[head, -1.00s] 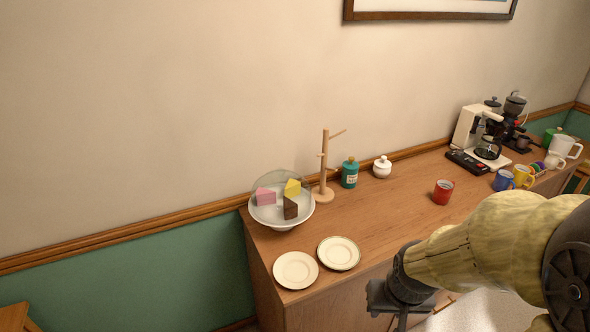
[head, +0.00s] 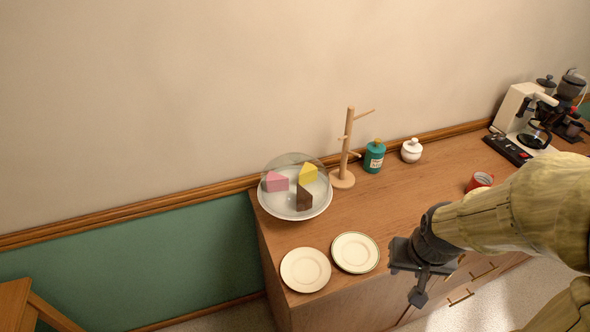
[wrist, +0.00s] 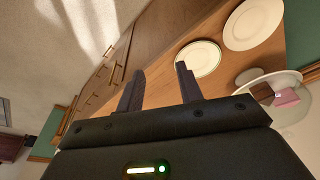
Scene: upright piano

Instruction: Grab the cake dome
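The clear cake dome (head: 290,163) sits over a white cake stand (head: 296,213) at the left end of the wooden sideboard. Pink, yellow and dark brown cake slices show through it. Part of the stand (wrist: 292,80) with the pink slice shows at the right edge of the wrist view. My gripper (head: 420,285) is in front of the sideboard's front edge, right of and below the dome, apart from it. In the wrist view my gripper's two fingers (wrist: 158,80) stand apart with nothing between them.
Two plates (head: 305,270) (head: 355,252) lie on the sideboard (head: 400,205) between the stand and my gripper. A wooden mug tree (head: 344,178) stands close right of the dome. A teal jar (head: 374,156), white pot (head: 411,150), red mug (head: 479,181) and coffee maker (head: 523,113) are further right.

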